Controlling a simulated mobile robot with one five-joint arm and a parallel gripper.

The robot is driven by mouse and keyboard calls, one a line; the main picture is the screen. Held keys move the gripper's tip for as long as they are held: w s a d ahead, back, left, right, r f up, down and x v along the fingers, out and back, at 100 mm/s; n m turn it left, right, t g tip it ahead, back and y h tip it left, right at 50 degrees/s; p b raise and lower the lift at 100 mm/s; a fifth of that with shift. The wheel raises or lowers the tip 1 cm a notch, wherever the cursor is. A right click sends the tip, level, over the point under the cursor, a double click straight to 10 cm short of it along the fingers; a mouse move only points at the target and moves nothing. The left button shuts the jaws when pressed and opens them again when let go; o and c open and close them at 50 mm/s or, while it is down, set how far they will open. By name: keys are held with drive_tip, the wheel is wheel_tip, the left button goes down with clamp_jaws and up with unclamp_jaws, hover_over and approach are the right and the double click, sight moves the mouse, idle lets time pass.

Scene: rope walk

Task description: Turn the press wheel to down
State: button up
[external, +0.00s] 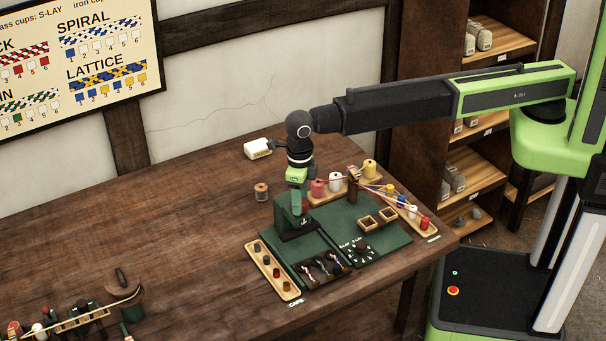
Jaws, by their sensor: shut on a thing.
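The dark green press (290,214) stands upright at the left back of a green work board (375,211) on the wooden table. My gripper (296,187) points down at the top of the press and is shut on the press wheel there. The wheel is mostly hidden by my gripper, so I cannot tell which way it is turned.
A wooden tray (288,291) of small caps lies in front of the press. Spools, including a white one (336,182) and a yellow one (369,168), stand behind and right. A lone brown spool (261,192) and a white box (257,149) stand left. The table's left middle is clear.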

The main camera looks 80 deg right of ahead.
drive_tip(key=c, duration=0.5)
